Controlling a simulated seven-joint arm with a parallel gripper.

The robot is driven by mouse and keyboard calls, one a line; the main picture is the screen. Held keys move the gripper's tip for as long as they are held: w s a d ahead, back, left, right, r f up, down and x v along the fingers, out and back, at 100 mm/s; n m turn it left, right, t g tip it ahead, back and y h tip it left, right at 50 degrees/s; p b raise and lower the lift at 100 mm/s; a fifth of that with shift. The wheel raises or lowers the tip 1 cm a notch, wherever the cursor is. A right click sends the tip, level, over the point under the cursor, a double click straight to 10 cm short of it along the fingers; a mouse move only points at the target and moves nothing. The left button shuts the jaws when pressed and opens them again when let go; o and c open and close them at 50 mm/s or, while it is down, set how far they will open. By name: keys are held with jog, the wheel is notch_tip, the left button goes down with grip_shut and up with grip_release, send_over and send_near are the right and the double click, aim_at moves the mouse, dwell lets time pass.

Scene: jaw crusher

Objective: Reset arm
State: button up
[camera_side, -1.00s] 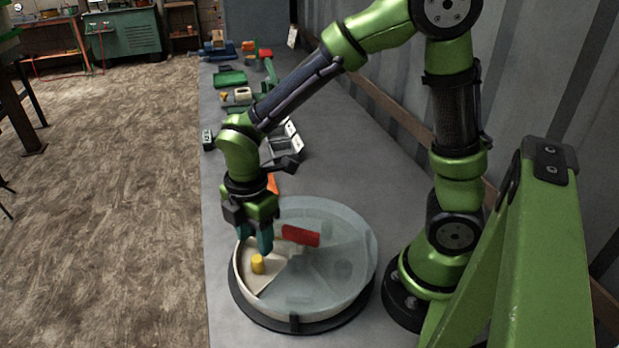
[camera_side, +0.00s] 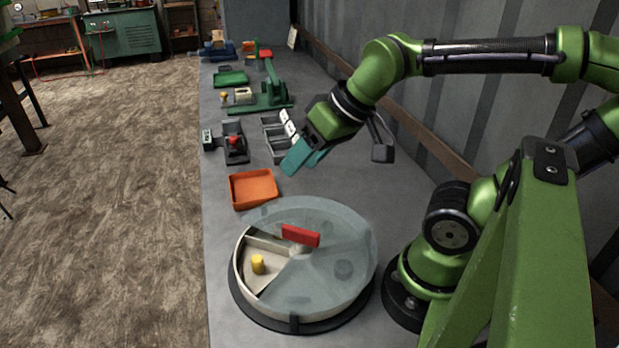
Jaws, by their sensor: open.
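My gripper (camera_side: 300,160) has teal fingertips and is open and empty. It is raised above the bench, between the orange tray and the grey sorting bins, clear of everything as far as I can see. The round turntable tray (camera_side: 366,285) stands at the front of the bench under a translucent lid with a red handle (camera_side: 300,235). Darker shapes under the lid are too blurred to name.
An orange tray (camera_side: 252,203) stands behind the turntable and looks empty. Farther back are a small device with a red knob (camera_side: 233,141), grey bins (camera_side: 274,135), a green press (camera_side: 265,97) and a green tray (camera_side: 230,79). A corrugated wall runs along the right.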

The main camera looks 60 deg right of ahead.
jog(key=shift+s+d+r+m+t, duration=0.25)
jog(key=shift+s+m+t, duration=0.1)
jog(key=shift+m, duration=0.55)
dwell(0.7)
